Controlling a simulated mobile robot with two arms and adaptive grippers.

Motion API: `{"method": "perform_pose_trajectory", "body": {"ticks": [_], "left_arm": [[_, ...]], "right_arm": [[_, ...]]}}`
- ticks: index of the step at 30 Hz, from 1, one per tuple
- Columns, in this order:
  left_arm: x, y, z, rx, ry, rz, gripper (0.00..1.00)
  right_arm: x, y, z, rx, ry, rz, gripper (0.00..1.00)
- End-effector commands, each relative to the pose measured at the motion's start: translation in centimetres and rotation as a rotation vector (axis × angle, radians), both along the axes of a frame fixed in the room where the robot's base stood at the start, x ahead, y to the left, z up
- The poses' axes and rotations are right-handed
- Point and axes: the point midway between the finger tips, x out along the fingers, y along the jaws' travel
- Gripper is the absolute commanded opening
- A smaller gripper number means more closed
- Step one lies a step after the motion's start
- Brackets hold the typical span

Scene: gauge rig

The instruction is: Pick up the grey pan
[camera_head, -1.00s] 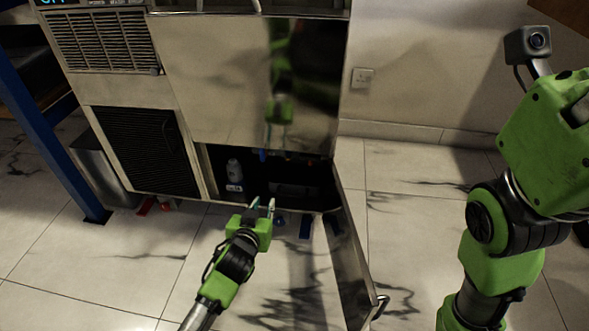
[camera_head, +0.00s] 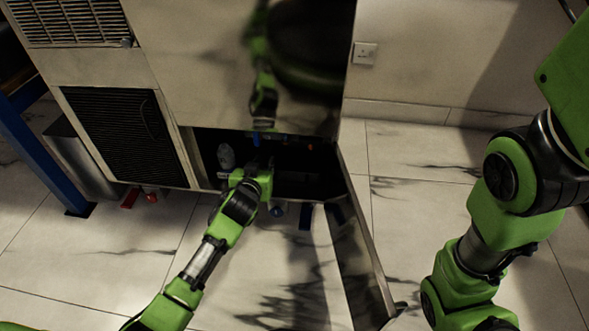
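I cannot make out the grey pan clearly; the inside of the low cabinet (camera_head: 312,187) is very dark, and my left arm covers part of its opening. My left gripper (camera_head: 259,166) is at this opening, with its fingers reaching into the shadow. The fingers look dim but apart, and I see nothing held between them. My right arm stands at the right side of the picture, and its gripper is out of view.
A pale bottle-like item (camera_head: 226,156) stands inside the cabinet at the left. The open metal door (camera_head: 352,262) hangs out over the floor, right of my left arm. A blue post (camera_head: 42,160) stands at far left.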

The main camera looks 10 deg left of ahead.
Motion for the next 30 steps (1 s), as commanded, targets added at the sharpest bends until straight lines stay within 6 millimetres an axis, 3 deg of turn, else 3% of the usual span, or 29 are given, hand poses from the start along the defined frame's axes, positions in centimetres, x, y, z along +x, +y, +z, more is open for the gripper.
{"method": "perform_pose_trajectory", "body": {"ticks": [5, 15, 26, 30], "left_arm": [[0.8, 0.0, -0.4, 0.001, -0.001, 0.001, 0.22], [4.7, 0.0, -2.2, 0.0, -0.001, 0.0, 0.22], [5.5, 0.0, -2.2, -0.001, 0.0, 0.0, 0.22], [5.5, 0.0, -2.2, 0.0, 0.0, 0.0, 0.0]], "right_arm": [[0.0, 0.0, -0.8, 0.0, 0.0, 0.0, 0.4], [0.0, 0.0, -4.1, -0.001, -0.001, 0.0, 0.4], [0.0, 0.0, -4.4, -0.001, -0.001, 0.0, 0.4], [0.0, 0.0, -4.4, -0.001, 0.0, 0.0, 0.4]]}}
